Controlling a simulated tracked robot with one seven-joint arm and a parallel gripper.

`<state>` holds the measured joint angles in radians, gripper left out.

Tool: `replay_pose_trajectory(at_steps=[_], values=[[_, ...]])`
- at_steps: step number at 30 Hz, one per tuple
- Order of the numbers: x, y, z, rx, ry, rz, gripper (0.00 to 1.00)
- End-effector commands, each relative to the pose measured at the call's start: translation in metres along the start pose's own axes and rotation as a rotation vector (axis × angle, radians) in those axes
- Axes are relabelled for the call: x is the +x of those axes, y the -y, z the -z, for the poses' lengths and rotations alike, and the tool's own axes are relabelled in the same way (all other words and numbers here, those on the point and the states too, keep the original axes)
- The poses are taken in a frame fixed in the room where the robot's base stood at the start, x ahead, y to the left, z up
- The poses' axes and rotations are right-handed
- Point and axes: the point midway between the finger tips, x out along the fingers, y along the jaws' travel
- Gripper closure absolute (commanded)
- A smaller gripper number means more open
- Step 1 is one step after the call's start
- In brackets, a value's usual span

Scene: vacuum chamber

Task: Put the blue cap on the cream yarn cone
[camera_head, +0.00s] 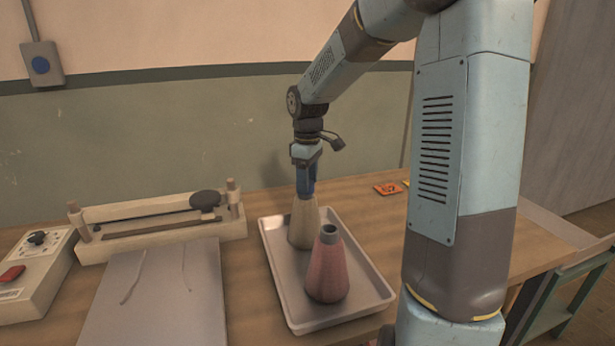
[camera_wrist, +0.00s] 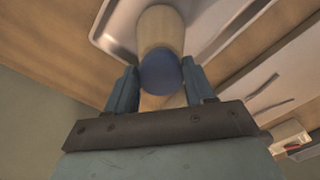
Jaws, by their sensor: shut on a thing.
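The cream yarn cone (camera_head: 302,226) stands upright at the back of the metal tray (camera_head: 372,288). My gripper (camera_head: 306,188) points down directly above its narrow top. In the wrist view my gripper (camera_wrist: 160,74) is shut on the round blue cap (camera_wrist: 160,72), which sits between the two fingers. The cream cone (camera_wrist: 161,28) shows right behind the cap, in line with it. The cap is at or just over the cone's top; I cannot tell whether they touch. In the head view the cap is hard to tell from the blue fingers.
A pink cone with a grey top (camera_head: 327,268) stands in the tray, in front of the cream one. Left are a wooden fixture (camera_head: 160,225), a grey board (camera_head: 155,292) and a control box (camera_head: 35,270). A small orange item (camera_head: 388,189) lies behind the tray.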

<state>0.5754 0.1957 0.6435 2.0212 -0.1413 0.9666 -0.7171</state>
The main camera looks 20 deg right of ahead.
Motion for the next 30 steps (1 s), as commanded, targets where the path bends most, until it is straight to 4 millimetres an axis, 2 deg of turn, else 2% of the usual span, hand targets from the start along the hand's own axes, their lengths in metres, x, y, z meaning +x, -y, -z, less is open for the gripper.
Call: replay_pose_trajectory(at_steps=[9,10,18,26,30], values=[[0.0103,0.0005,0.0000,-0.002,0.001,0.001,0.75],[0.0097,0.0003,0.0001,-0.001,0.001,0.000,0.44],[0.0095,0.0002,0.0000,-0.001,0.001,0.000,0.18],[0.0089,0.0001,0.0000,-0.001,0.001,0.000,0.17],[0.0005,-0.0003,0.0004,0.000,0.000,-0.002,0.17]])
